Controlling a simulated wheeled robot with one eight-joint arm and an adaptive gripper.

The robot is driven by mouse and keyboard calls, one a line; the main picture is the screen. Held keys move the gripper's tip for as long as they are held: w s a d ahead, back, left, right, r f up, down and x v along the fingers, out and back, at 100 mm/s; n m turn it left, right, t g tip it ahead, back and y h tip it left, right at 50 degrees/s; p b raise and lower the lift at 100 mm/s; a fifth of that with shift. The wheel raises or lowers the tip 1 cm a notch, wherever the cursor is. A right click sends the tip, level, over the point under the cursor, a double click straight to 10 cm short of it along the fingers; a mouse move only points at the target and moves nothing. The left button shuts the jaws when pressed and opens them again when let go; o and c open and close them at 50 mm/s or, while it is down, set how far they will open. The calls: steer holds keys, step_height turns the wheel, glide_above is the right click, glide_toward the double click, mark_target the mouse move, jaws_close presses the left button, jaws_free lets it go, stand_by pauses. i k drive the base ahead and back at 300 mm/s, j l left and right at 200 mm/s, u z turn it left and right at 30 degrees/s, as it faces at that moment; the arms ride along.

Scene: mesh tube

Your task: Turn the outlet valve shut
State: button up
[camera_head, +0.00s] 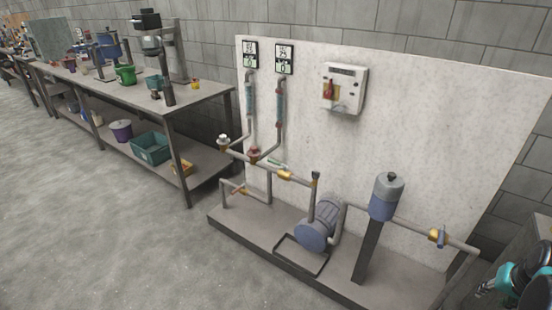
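A pump rig stands against a pale upright panel (400,150); I cannot tell for certain which fitting is the outlet valve. A brass valve with a blue part (437,236) sits on the right-hand pipe. A brass fitting (285,175) sits on the middle pipe, with a small green handle (275,163) just above it. A red fitting (254,155) joins the pipes below the two tubes. A pale round knob (222,140) is at the pipe's left end. Valve positions are too small to read.
A blue-grey pump (318,226) and a blue canister (386,197) on a post stand on the low base (232,229). A switch box (344,88) hangs on the panel. A workbench (200,97) is at left. Grey floor (90,220) in front is clear.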

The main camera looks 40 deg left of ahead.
mark_target(270, 160)
steer(key=j, duration=0.5)
steer(key=i+j, duration=0.15)
steer(key=j, duration=0.9)
steer(key=i+j, duration=0.15)
steer(key=j, duration=0.9)
steer(key=i+j+u, duration=0.1)
steer(key=j, duration=0.4)
steer(key=i+j, duration=0.15)
steer(key=j, duration=0.35)
steer(key=i+j, duration=0.1)
steer(key=j, duration=0.4)
steer(key=k+j, duration=0.1)
steer(key=k, duration=0.5)
